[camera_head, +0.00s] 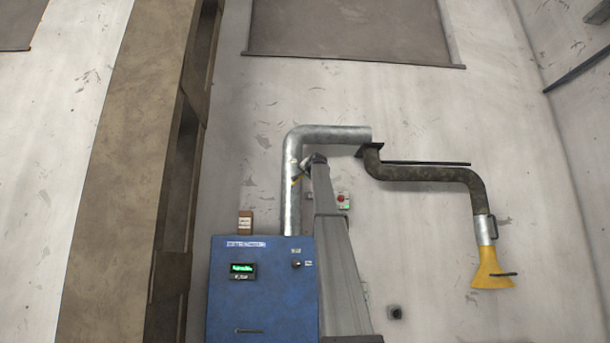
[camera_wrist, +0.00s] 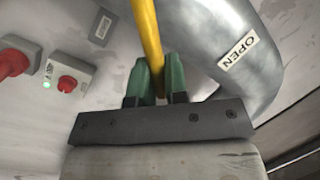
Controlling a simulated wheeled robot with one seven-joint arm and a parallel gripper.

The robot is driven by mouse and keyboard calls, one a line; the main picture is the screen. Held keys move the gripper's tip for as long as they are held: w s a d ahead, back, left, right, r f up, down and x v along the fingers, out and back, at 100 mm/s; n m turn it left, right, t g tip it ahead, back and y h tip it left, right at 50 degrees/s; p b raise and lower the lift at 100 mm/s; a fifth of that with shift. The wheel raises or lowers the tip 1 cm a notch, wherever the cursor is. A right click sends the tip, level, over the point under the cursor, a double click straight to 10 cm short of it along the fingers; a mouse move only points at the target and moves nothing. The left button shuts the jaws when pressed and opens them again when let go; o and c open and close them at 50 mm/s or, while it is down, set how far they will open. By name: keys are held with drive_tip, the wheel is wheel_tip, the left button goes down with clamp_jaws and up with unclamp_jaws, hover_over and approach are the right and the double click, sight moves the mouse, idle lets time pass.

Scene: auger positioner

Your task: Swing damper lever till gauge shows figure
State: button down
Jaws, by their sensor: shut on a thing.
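My gripper (camera_wrist: 157,85) is shut on the yellow damper lever (camera_wrist: 148,35) in the wrist view, its green-padded fingers on either side of the bar. The lever runs up out of the top of that view. Beside it is the silver duct (camera_wrist: 225,40) with a label reading OPEN. In the head view my arm reaches up to the duct (camera_head: 292,200), and only a small bit of yellow shows there. The gauge (camera_head: 242,270) is a small display with green characters on the blue extraction cabinet (camera_head: 262,310). Its figure is too small to read.
A control box with a red button (camera_wrist: 67,84) and a lit green lamp is left of my gripper in the wrist view. A dark extraction arm with a yellow hood (camera_head: 490,270) hangs at the right in the head view. A brown beam stands at the left.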

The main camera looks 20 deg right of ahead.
drive_tip(key=c, duration=1.1)
unclamp_jaws()
drive_tip(key=s, duration=1)
drive_tip(key=shift+s+a+r, duration=0.1)
drive_tip(key=shift+s, duration=0.3)
